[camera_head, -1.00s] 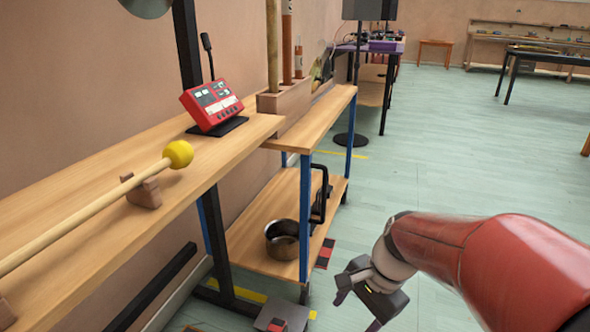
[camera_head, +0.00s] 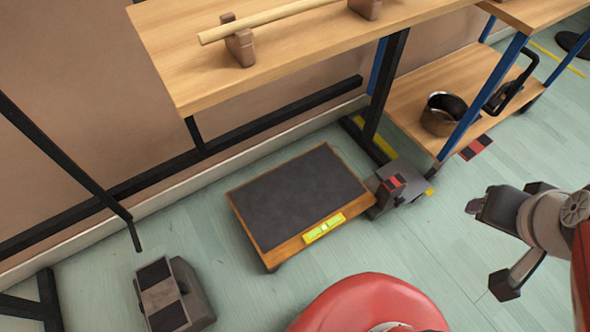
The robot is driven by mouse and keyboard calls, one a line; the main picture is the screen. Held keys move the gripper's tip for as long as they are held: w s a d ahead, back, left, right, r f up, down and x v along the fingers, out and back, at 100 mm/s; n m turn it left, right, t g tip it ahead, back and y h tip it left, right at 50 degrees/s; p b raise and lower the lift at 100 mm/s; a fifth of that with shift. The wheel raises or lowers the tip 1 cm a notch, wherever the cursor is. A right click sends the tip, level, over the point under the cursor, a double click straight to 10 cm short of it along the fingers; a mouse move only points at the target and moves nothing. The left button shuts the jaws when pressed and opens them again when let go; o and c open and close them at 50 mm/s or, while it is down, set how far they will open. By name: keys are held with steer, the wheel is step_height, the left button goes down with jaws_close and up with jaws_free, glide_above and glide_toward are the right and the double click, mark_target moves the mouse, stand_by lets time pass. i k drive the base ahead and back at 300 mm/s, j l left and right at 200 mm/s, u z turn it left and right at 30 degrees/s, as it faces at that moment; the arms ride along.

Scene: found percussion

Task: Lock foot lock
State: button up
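A grey metal block with a red-and-black pedal top (camera_head: 395,187), which looks like the foot lock, sits on the floor by the black bench leg and at the right corner of a low platform. Its pedal looks tilted, but I cannot tell whether it is locked.
The low wood-framed platform (camera_head: 305,195) with a dark top and a yellow-green level lies on the floor. A wheeled shelf cart (camera_head: 425,85) with a metal pot (camera_head: 442,112) stands at upper right. A wooden bench (camera_head: 180,65) overhangs the wall side. Floor between gripper and pedal is clear.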

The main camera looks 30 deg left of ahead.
mark_target(397, 181)
steer(key=k+l+u, duration=0.1)
steer(key=u, duration=0.85)
steer(key=k+l, duration=0.15)
steer(key=k, duration=0.25)
steer(key=k+l, duration=0.2)
steer(key=k, duration=0.2)
steer(key=k+l, duration=0.15)
steer(key=k, duration=0.25)
